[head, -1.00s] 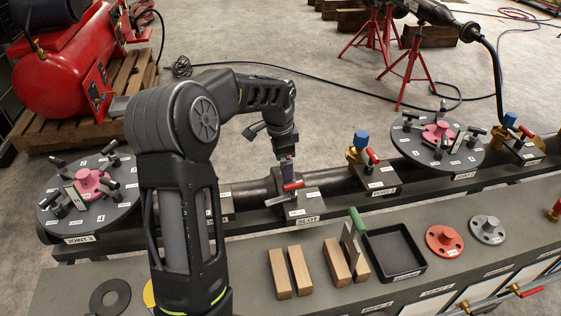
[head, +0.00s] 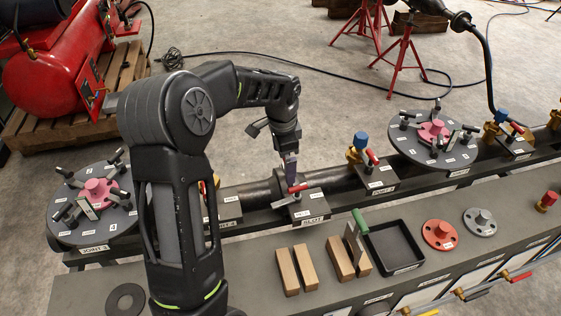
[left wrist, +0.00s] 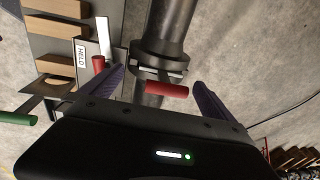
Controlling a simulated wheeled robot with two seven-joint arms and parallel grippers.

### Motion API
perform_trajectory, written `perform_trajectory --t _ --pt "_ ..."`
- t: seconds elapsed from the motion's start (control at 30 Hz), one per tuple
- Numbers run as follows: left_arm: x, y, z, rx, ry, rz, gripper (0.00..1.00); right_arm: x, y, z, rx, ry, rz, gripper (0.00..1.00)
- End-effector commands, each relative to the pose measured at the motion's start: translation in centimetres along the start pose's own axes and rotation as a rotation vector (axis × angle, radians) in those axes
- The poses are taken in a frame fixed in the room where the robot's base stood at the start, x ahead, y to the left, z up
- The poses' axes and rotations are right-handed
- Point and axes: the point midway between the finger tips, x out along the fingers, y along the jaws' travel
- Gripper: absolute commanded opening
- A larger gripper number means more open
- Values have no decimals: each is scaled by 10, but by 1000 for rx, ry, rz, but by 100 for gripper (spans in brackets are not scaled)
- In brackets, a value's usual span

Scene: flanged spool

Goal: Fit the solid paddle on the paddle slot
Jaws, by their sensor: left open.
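A flat grey plate (head: 354,243) stands upright between wooden blocks on the bench. A green handle (head: 359,222) shows beside it; a plate with a green handle (left wrist: 18,118) also shows in the left wrist view. I cannot tell whether the plate is solid. The slot block with its label (head: 315,218) sits on the pipe line, with a red handle (head: 298,188) at its top. My left gripper (head: 291,182) is open and points down at this handle. In the left wrist view, a red handle (left wrist: 167,90) appears between the open fingers (left wrist: 158,85). My right gripper is out of view.
More wooden blocks (head: 288,272), a black tray (head: 393,248), and red (head: 440,235) and grey (head: 481,222) flanges lie on the bench. Round discs with clamps stand left (head: 120,218) and right (head: 435,158). A valve (head: 360,148) rises right of the gripper.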

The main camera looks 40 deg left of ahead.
Motion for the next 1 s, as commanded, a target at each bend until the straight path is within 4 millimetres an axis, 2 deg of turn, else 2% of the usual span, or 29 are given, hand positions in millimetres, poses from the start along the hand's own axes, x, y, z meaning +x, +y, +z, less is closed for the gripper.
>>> perform_trajectory --t 0.03,0.1,0.27,1.0 --pt "-14 -3 -4 0 7 -9 100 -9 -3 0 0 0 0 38" --pt "-23 -5 -8 -2 13 -19 100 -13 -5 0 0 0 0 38" --pt "-35 -9 -12 -5 22 -33 100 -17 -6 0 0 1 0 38" --pt "-37 -10 -14 -5 26 -38 100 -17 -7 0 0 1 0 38"
